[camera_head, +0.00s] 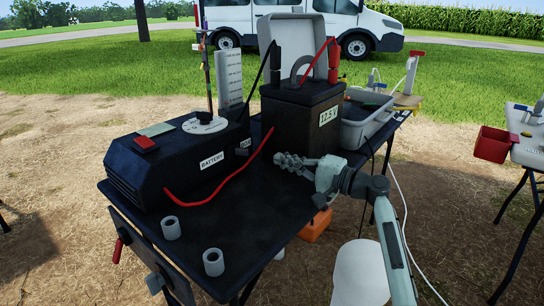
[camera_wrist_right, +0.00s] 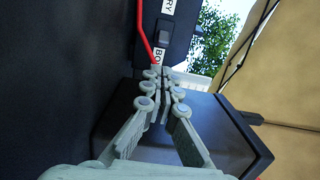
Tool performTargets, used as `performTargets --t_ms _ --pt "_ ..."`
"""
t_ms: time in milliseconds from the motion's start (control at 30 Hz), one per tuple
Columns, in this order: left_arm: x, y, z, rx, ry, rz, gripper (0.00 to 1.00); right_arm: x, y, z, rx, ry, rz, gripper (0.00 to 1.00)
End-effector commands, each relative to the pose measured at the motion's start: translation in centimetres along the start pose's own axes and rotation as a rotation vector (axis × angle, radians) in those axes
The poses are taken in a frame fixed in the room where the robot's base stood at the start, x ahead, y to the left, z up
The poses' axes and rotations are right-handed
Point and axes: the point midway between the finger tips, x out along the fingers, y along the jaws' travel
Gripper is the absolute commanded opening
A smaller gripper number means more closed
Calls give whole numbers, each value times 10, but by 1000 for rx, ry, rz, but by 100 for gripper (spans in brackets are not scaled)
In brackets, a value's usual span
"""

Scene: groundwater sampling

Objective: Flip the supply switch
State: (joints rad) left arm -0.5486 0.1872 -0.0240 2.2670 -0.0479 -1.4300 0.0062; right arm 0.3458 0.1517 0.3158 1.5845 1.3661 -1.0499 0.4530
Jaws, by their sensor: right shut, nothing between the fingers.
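A long black control box (camera_head: 135,165) sits on the black table (camera_head: 250,220) and carries a "BATTERY" label. In the right wrist view a small dark rocker switch (camera_wrist_right: 165,29) sits on its face between two white labels; I cannot tell its position. My right gripper (camera_head: 283,160) is shut and empty, in front of the battery case (camera_head: 300,125) marked 12.5 V and right of the control box. In the wrist view its fingertips (camera_wrist_right: 164,80) point toward the switch, apparently apart from it. My left gripper is not in view.
A red cable (camera_head: 220,190) loops over the table in front of the control box. Two grey rings (camera_head: 213,262) stand at the table's front. A grey tray (camera_head: 365,120) is behind the battery case. The table's middle front is clear.

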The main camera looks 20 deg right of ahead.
Motion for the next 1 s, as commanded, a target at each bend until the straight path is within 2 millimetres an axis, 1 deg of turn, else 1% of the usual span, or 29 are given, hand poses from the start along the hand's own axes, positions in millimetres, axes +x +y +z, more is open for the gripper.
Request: performTargets --t_ms 33,300,400,500,667,1000 --pt "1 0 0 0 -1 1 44 9 -2 1 2 -2 -2 0" --pt "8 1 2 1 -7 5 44 59 -2 0 2 -2 -2 0" --pt "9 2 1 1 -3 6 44 73 -1 1 1 -1 -1 0" --pt "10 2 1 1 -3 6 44 82 -1 0 0 -1 0 0" --pt "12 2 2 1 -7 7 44 88 0 0 -1 0 0 0" --pt "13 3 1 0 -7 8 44 88 0 1 -1 2 0 0"
